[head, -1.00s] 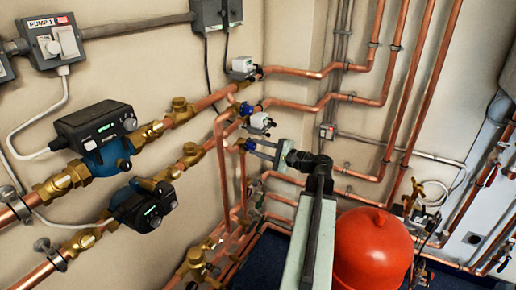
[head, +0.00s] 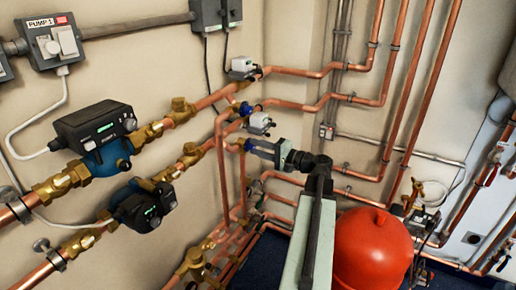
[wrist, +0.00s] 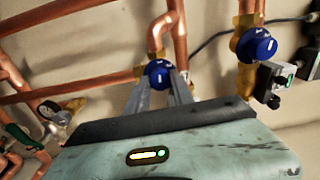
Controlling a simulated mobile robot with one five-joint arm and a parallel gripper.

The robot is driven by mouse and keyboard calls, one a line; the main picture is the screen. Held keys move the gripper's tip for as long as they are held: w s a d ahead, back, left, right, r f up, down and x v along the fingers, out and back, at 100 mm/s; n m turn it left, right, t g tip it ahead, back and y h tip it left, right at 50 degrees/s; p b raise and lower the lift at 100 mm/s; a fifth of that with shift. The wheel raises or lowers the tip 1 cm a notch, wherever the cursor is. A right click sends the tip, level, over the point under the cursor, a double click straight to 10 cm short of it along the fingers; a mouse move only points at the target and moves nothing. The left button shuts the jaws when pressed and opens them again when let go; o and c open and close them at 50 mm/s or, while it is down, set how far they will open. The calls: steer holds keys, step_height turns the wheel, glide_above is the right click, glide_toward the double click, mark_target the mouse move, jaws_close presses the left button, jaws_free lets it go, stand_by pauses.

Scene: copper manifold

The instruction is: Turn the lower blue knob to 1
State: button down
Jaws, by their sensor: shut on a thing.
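The lower blue knob (head: 249,144) sits on a brass valve body at the end of a copper pipe, left of my gripper. In the wrist view it shows between my fingertips, its blue face (wrist: 158,69) carrying a small white mark. My gripper (wrist: 160,84) is shut on this knob, one finger on each side. In the head view my gripper (head: 257,147) reaches it from the right. The numbers on the knob are too small to read. A second blue knob (head: 246,109) is higher up; in the wrist view it is at the right (wrist: 257,46).
Copper pipes (head: 330,106) run along the wall behind the knobs. Two pumps (head: 98,135) are at the left. A red tank (head: 373,250) stands right of my arm.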

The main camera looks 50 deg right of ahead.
steer(key=c, duration=1.1)
jaws_free()
steer(key=shift+s, duration=0.15)
steer(key=v, duration=0.7)
steer(key=shift+s, duration=0.35)
steer(key=shift+d+f, duration=0.1)
